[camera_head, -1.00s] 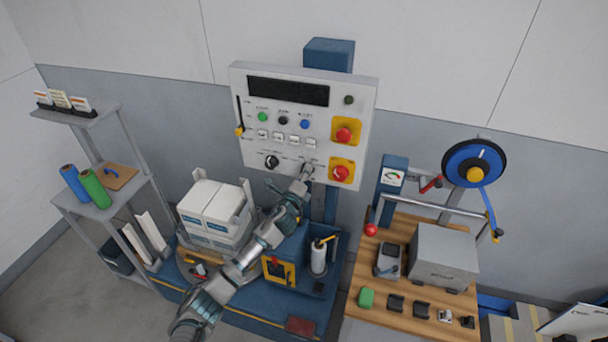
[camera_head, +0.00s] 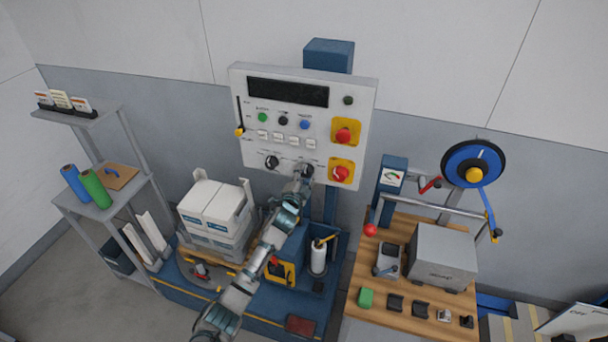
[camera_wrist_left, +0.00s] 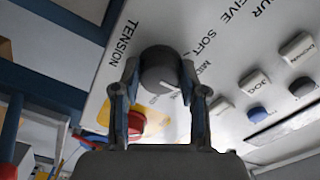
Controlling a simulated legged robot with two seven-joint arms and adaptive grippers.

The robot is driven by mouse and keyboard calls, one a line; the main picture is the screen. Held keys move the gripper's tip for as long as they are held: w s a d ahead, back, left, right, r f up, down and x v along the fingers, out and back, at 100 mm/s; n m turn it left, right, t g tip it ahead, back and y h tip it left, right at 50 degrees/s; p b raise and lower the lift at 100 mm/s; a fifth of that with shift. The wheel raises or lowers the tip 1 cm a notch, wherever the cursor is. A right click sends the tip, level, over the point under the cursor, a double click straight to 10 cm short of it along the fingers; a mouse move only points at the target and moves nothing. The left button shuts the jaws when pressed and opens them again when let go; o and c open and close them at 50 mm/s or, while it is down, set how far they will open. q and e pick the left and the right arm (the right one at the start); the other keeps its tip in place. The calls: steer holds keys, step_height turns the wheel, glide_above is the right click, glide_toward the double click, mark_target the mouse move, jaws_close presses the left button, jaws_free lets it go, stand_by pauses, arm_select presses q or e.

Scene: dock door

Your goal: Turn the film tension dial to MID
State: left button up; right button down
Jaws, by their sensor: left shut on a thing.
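The white control panel (camera_head: 246,137) stands upright in the head view. My left gripper (camera_head: 303,173) is at its lower middle, covering the film tension dial there. In the left wrist view the dark grey round dial (camera_wrist_left: 160,68) sits between the two fingers of my left gripper (camera_wrist_left: 159,72), which are shut on its sides. TENSION is printed left of it, SOFT to its upper right, and MID to its right, partly behind a finger. A white line on the dial points to the lower right of that view. Whether it lines up with MID is unclear. My right gripper is not seen.
Another black knob (camera_head: 271,162) sits left on the panel. A red rotary switch on yellow (camera_head: 341,174) is close to the right of my gripper, with a red button (camera_head: 343,135) above. White boxes (camera_head: 214,205) stand below left. A wooden bench (camera_head: 408,312) is at right.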

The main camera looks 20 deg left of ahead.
arm_select(q)
steer(key=n, duration=0.3)
steer(key=shift+d+f+n, duration=0.1)
steer(key=shift+f+n, duration=0.2)
steer(key=shift+f, duration=0.05)
stand_by(0.4)
steer(key=o, duration=1.1)
steer(key=shift+o, duration=0.2)
steer(key=shift+r, duration=0.15)
steer(key=s, duration=1.1)
steer(key=shift+s+a, duration=0.2)
steer(key=shift+s, duration=0.2)
